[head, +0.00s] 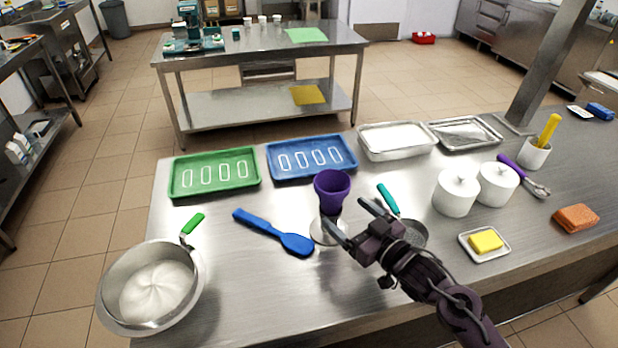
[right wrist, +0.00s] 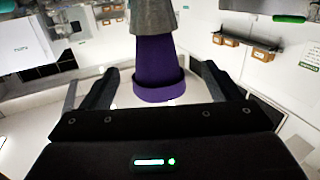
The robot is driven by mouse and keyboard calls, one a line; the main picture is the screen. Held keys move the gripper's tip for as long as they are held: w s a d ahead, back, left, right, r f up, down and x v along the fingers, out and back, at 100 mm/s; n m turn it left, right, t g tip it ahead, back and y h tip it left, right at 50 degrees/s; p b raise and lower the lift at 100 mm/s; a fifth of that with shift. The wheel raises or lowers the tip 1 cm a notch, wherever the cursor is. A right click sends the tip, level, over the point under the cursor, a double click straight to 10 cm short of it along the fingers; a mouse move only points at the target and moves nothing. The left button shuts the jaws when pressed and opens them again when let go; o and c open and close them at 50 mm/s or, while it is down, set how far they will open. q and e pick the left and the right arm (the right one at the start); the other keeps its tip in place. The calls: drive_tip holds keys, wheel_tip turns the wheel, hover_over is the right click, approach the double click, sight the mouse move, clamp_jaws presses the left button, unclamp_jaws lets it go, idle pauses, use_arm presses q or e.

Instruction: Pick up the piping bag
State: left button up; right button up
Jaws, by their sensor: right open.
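The piping bag (head: 332,188) is purple with a wide flared top. It stands upright over a shiny round metal base (head: 327,232) on the steel table. My right gripper (head: 352,220) is open, just right of the bag's lower part, with its fingers pointing toward it. In the right wrist view the purple piece (right wrist: 158,68) shows between the two spread fingers of the gripper (right wrist: 155,88), with a grey part (right wrist: 153,15) above it. No contact is clear. My left gripper is not in view.
A blue spatula (head: 270,232) lies left of the base. A teal-handled strainer (head: 389,200) is close to my right gripper. Green (head: 214,194) and blue (head: 270,172) trays lie behind. A steel bowl (head: 115,303) stands front left, white jars (head: 456,195) right. The front middle is clear.

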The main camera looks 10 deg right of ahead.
sight(341, 199)
drive_tip(key=shift+w+a+r, duration=0.1)
drive_tip(key=shift+w+a, duration=0.15)
drive_tip(key=shift+w, duration=0.35)
drive_tip(key=shift+r, duration=0.25)
drive_tip(key=shift+w+r+p, duration=0.1)
drive_tip(key=shift+r+p, duration=0.25)
drive_tip(key=shift+p, duration=0.1)
drive_tip(key=shift+r+p+x, duration=0.25)
drive_tip(key=shift+p+x, duration=0.45)
drive_tip(key=shift+x, duration=0.5)
drive_tip(key=x, duration=0.2)
drive_tip(key=shift+w+d+f+p, duration=0.1)
drive_tip(key=shift+w+f+p, duration=0.05)
drive_tip(key=shift+w+p, duration=0.25)
drive_tip(key=shift+w+f, duration=0.1)
drive_tip(key=shift+w, duration=0.15)
drive_tip(key=c, duration=0.5)
drive_tip(key=shift+c, duration=1.1)
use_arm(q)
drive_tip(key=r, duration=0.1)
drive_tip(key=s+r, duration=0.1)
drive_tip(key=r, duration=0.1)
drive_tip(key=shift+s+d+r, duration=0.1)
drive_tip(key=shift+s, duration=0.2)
use_arm(e)
drive_tip(key=c, duration=0.3)
